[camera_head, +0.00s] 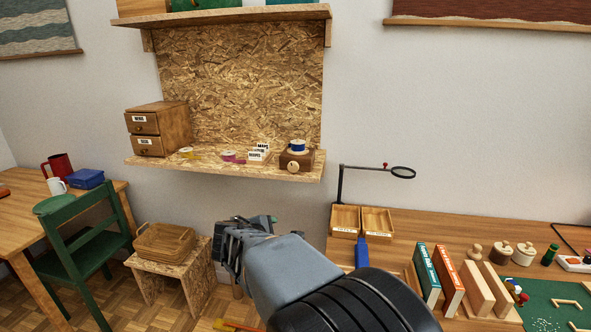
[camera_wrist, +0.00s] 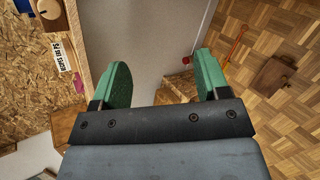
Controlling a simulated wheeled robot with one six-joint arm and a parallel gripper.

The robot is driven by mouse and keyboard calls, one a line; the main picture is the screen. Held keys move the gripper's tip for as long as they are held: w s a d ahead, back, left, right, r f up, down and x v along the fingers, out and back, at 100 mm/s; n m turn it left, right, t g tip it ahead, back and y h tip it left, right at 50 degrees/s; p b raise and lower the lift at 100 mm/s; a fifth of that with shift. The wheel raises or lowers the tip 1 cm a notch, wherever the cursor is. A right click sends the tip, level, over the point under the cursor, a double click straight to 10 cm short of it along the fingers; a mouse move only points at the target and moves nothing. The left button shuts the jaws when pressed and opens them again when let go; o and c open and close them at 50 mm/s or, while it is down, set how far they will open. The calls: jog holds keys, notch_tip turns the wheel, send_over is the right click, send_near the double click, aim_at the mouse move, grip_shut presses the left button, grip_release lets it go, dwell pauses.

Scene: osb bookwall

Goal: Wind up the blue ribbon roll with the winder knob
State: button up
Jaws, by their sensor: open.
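The blue ribbon roll (camera_head: 297,146) sits on top of a small wooden winder box (camera_head: 291,160) at the right end of the OSB shelf. A round pale winder knob (camera_head: 293,167) is on the box's front face.
The OSB shelf (camera_head: 222,173) also holds a two-drawer cabinet (camera_head: 160,129), a pink roll (camera_head: 228,155), a yellow roll and a labelled card box (camera_head: 258,153). A stool with a basket (camera_head: 165,242) stands below left. A workbench (camera_head: 450,240) with a magnifier (camera_head: 402,172) is at right.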

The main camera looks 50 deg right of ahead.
jog(key=w+d+r+n+t+h, duration=0.1)
jog(key=w+d+r+n+h, duration=0.3)
jog(key=d, duration=0.3)
jog(key=n+t, duration=0.5)
jog(key=n, duration=0.6)
send_near(293, 169)
jog(key=shift+n+h, duration=0.3)
jog(key=p+x, duration=0.2)
jog(key=x, duration=0.8)
jog(key=shift+w+d+f, duration=0.15)
jog(key=shift+w, duration=0.05)
jog(key=c, duration=0.9)
jog(key=shift+f, duration=0.1)
jog(key=shift+c, duration=0.2)
